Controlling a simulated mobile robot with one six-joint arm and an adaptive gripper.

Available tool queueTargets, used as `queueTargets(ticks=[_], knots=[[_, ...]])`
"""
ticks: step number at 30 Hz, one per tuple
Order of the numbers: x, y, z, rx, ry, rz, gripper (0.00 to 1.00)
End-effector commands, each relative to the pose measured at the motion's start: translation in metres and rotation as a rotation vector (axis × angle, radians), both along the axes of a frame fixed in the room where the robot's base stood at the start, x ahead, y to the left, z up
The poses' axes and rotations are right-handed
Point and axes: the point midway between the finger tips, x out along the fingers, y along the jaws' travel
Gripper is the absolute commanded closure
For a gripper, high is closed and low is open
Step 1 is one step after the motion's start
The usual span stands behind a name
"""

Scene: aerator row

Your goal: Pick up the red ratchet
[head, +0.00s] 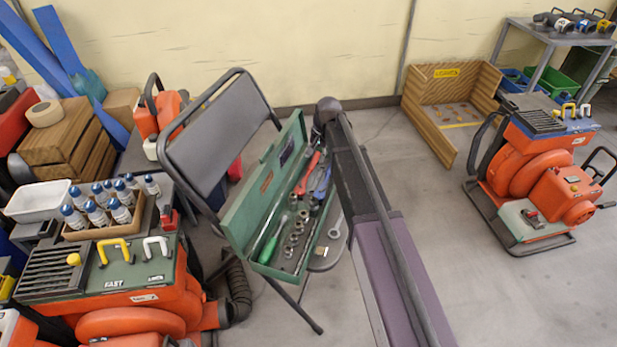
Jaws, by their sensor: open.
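A long green metal toolbox (257,195) lies open on the seat of a folding chair, its lid tipped back to the left. The red ratchet (309,172) lies inside, toward the far part of the box. Blue-handled pliers (322,180) lie close to its right. A green-handled tool (269,246) lies at the near end, with several small sockets (293,238) beside it. My arm rises just right of the toolbox. My gripper does not show in this view.
The grey chair back (213,128) stands left of the toolbox. A ring-shaped metal piece (334,233) lies outside the box on the right. Orange machines stand at left and right (541,170). Bare floor lies between my arm and the right machine.

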Motion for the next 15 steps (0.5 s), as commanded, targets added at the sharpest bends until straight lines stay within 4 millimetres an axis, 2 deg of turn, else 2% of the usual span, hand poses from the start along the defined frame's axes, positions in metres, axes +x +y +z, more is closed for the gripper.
queueTargets(ticks=[4, 15], knots=[[0.0005, 0.0015, -0.0101, 0.000, 0.000, 0.000, 0.51], [0.0006, 0.0022, -0.0109, 0.000, 0.000, 0.000, 0.51]])
